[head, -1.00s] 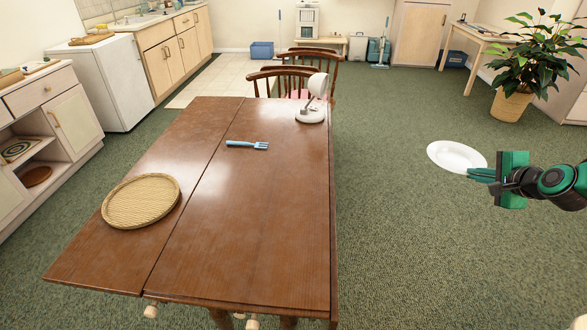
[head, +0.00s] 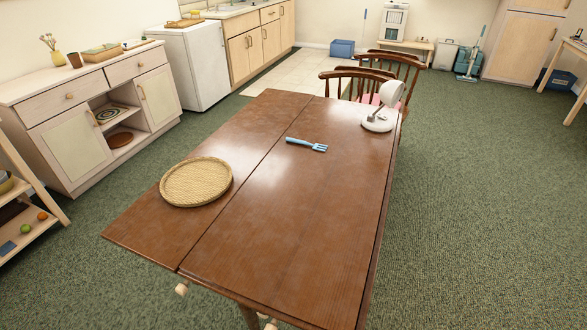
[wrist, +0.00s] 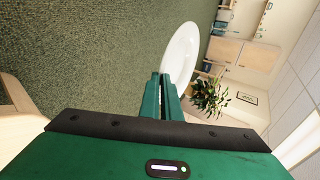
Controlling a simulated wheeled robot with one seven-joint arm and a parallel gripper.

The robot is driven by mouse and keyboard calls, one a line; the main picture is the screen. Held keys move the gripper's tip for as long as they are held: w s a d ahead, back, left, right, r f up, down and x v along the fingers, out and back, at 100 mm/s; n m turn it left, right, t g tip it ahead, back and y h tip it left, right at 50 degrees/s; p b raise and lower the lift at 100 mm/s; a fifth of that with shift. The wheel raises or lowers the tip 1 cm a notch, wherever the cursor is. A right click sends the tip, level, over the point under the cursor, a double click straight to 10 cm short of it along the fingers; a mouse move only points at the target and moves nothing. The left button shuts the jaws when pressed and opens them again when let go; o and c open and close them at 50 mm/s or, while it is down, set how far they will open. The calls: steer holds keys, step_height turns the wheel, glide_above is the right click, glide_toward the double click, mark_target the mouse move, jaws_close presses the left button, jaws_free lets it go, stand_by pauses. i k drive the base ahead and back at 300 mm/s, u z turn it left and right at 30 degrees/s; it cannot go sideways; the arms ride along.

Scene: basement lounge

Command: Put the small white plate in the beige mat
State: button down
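The white plate (wrist: 181,52) shows in the wrist view, at the tips of my gripper (wrist: 163,78). The green fingers are close together on its near rim, and the plate is held up above the green carpet. The plate and my gripper are out of the head view. The beige mat (head: 196,182) is a round woven tray-like piece with a raised rim. It lies flat and empty on the left part of the brown wooden table (head: 290,225).
Chairs (head: 388,68) stand at the far end. A cabinet (head: 90,115) is on the left. Carpet right of the table is clear.

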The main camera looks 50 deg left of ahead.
mark_target(197, 181)
steer(key=u, duration=0.05)
steer(key=k, duration=1.6)
steer(key=u, duration=1.1)
steer(key=i, duration=1.65)
